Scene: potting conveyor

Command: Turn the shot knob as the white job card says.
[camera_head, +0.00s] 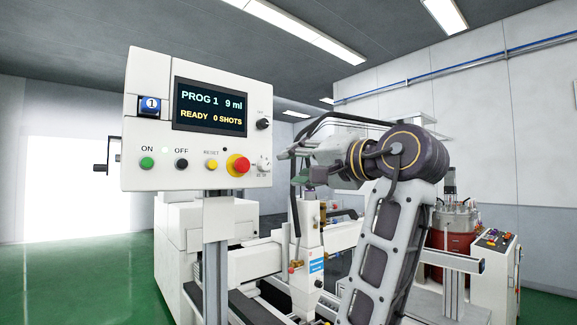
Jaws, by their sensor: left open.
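A white control box (132,85) carries two knobs on its right side. The upper knob (263,124) is black; the lower knob (264,163) is pale with marks around it. Their labels are too small to read, so I cannot tell which is the shot knob. The screen (210,107) reads PROG 1, 9 ml, READY, 0 SHOTS. I cannot make out a white job card. My left gripper (289,168) is open and empty, its fingers pointing left, just right of the lower knob in the picture. Contact cannot be told. My right gripper is not in view.
Below the screen sit a green button (147,163), a black button (181,164), a yellow button (211,165) and a large red button (238,165), close to the lower knob. A blue 1 badge (151,106) is at left. A dispensing machine and red drum (454,243) stand behind.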

